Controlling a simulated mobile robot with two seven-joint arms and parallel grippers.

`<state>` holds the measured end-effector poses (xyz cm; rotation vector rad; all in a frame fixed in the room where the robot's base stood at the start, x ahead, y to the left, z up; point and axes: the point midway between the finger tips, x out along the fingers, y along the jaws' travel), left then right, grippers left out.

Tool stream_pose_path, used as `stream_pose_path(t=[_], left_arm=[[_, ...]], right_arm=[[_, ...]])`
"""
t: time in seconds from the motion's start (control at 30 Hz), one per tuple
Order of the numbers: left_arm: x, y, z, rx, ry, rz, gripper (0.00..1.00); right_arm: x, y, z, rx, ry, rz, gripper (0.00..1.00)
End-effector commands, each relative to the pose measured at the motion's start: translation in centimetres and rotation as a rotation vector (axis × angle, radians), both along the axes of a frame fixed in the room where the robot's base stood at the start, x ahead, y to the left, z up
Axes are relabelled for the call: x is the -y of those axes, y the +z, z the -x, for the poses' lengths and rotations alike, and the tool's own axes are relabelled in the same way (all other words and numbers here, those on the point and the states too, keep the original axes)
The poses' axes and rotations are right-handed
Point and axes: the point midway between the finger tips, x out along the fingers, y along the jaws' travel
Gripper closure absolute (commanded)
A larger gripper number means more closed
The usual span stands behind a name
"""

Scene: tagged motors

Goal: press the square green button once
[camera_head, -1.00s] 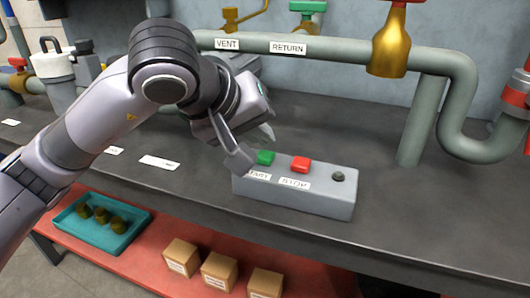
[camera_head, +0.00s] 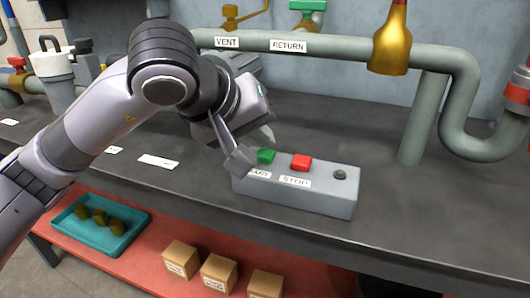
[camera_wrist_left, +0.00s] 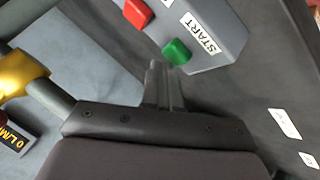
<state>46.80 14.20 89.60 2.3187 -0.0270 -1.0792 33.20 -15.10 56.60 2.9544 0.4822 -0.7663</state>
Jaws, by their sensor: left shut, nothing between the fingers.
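The square green button (camera_head: 265,156) sits at the left end of a grey control box (camera_head: 300,203), above a START label partly hidden by my gripper. In the left wrist view the green button (camera_wrist_left: 177,52) is just beyond my fingertips. My left gripper (camera_head: 239,162) is shut and empty, just left of the button at the box's left end. The wrist view shows its fingers (camera_wrist_left: 157,70) together, with tips close to the button's side. I cannot tell whether they touch it. My right gripper is not in view.
A red button (camera_head: 301,162) with a STOP label and a small dark knob (camera_head: 339,174) share the box. Grey pipes (camera_head: 345,51) run behind, with a gold fitting (camera_head: 389,45). A teal tray (camera_head: 140,232) and cardboard boxes (camera_head: 218,271) lie on a lower red shelf.

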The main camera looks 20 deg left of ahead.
Motion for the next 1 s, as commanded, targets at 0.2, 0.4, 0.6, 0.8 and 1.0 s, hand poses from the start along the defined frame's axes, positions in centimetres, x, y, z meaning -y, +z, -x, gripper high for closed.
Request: stream_pose_path(t=[0.2, 0.4, 0.6, 0.8, 1.0], left_arm=[[0.0, -0.1, 0.0, 0.000, 0.001, -0.001, 1.00], [0.0, -0.3, 0.0, 0.000, 0.001, -0.001, 1.00], [0.0, -0.6, 0.0, 0.000, 0.001, -0.001, 1.00], [0.0, -0.8, 0.0, -0.001, 0.000, 0.000, 1.00], [0.0, -1.0, 0.0, -0.001, 0.000, 0.000, 1.00]], right_arm=[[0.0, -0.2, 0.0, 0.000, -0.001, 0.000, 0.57], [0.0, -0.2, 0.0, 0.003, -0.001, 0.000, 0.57], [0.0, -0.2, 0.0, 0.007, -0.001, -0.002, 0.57], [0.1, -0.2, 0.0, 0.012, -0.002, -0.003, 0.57], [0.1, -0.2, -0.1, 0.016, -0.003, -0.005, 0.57]])
